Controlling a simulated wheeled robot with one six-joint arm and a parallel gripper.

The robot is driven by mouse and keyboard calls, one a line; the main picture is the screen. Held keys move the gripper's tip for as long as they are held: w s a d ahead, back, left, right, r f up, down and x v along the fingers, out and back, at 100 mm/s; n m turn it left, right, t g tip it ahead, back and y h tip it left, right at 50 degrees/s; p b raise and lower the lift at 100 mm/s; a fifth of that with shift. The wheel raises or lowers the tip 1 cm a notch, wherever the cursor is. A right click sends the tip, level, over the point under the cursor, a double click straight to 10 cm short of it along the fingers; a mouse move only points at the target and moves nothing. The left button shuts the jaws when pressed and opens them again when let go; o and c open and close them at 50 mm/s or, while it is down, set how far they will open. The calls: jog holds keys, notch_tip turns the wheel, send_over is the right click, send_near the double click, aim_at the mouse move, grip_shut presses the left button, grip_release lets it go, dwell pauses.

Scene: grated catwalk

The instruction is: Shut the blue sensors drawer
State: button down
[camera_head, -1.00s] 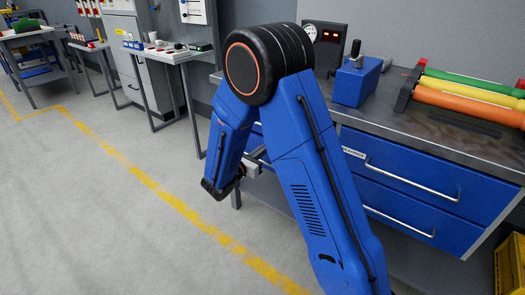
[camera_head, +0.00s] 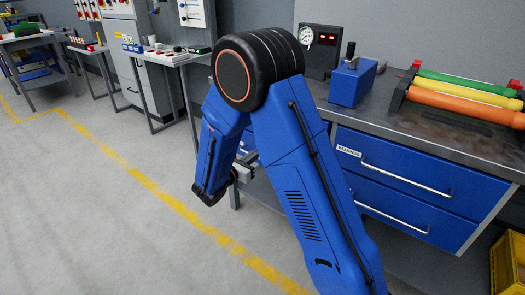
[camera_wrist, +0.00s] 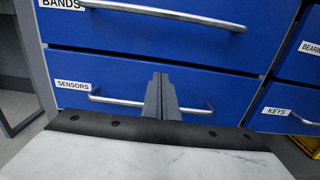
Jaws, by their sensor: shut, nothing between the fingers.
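The blue sensors drawer (camera_wrist: 130,78) is in the middle of the wrist view, below the bands drawer (camera_wrist: 150,38). It has a white label and a silver bar handle (camera_wrist: 120,101). How far it stands out from the cabinet is hard to tell. My gripper (camera_wrist: 160,78) is shut and empty. Its fingers are in front of the drawer face and cover the right-middle part of the handle; contact is not clear. In the head view my gripper (camera_head: 246,164) shows in part as a grey piece beside the bench, and my arm hides the sensors drawer.
The bearings drawer (camera_wrist: 308,50) and keys drawer (camera_wrist: 285,108) lie to the right. The workbench (camera_head: 440,138) carries a blue box (camera_head: 351,83), a gauge unit (camera_head: 321,48) and coloured rolls (camera_head: 465,100). A yellow crate (camera_head: 508,262) stands at right. The floor at left is clear.

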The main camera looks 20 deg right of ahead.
jog(key=v, duration=0.9)
jog(key=s+d+r+m+g+y, duration=0.25)
jog(key=s+d+m+g, duration=0.3)
jog(key=s+d, duration=0.35)
jog(key=s+d+r+m+g+y, duration=0.1)
jog(key=s+d+r+m+g, duration=0.3)
jog(key=s+d+m, duration=0.35)
jog(key=s+a+r+m+t+y, duration=0.2)
jog(key=s+m+y, duration=0.3)
jog(key=s, duration=0.4)
jog(key=s+a+r+m+t+y, duration=0.1)
jog(key=s+r+m+y, duration=0.2)
jog(key=s+m+y, duration=0.3)
jog(key=shift+s+a+m+t, duration=0.35)
jog(key=shift+s+m, duration=0.25)
jog(key=shift+s, duration=1)
